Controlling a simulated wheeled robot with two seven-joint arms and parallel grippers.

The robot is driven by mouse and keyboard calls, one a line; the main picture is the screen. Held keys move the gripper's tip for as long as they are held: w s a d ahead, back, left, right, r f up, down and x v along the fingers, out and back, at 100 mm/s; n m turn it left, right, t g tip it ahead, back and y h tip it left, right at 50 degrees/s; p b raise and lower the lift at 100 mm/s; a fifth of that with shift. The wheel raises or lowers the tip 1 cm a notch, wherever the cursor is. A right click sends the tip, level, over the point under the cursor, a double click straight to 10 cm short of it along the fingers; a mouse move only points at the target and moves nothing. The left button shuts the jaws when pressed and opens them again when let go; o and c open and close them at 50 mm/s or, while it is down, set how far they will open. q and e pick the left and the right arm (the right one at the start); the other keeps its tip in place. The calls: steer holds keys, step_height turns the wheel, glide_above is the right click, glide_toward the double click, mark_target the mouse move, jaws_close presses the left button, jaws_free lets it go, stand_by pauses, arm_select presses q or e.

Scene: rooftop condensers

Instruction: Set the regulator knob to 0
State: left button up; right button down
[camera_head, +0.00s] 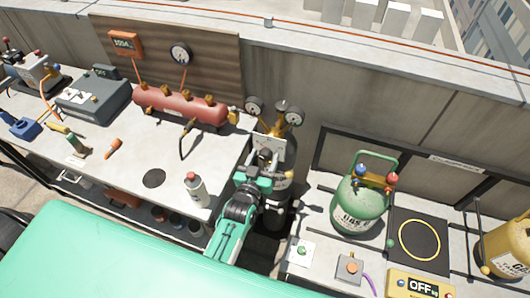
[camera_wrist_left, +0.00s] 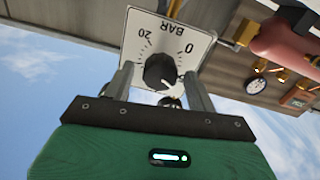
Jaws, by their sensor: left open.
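The regulator knob (camera_wrist_left: 160,71) is black and round, on a white dial plate (camera_wrist_left: 172,33) marked BAR, 0 and 20, seen upside down in the left wrist view. A pale mark shows on the knob's lower edge there, away from the numerals; its exact reading is too small to tell. My left gripper (camera_wrist_left: 159,76) is open, with one finger on each side of the knob; I cannot tell whether they touch it. In the head view the left gripper (camera_head: 264,166) is at the white plate (camera_head: 270,144) and hides the knob. My right gripper is not in view.
Two gauges (camera_head: 293,117) stand above the plate, on a dark cylinder (camera_head: 281,205). A red manifold (camera_head: 185,104) and a spray can (camera_head: 195,190) are on the left bench. A green tank (camera_head: 358,208) stands at right.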

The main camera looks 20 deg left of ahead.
arm_select(q)
steer(key=shift+w, duration=0.7)
steer(key=shift+c, duration=0.3)
steer(key=c, duration=0.9)
steer(key=shift+c, duration=0.2)
steer(key=shift+n, duration=0.3)
steer(key=shift+n, duration=0.9)
steer(key=n, duration=0.4)
steer(key=shift+n, duration=0.3)
steer(key=n, duration=0.6)
steer(key=shift+a+f, duration=0.1)
steer(key=shift+f, duration=0.05)
steer(key=shift+n, duration=0.4)
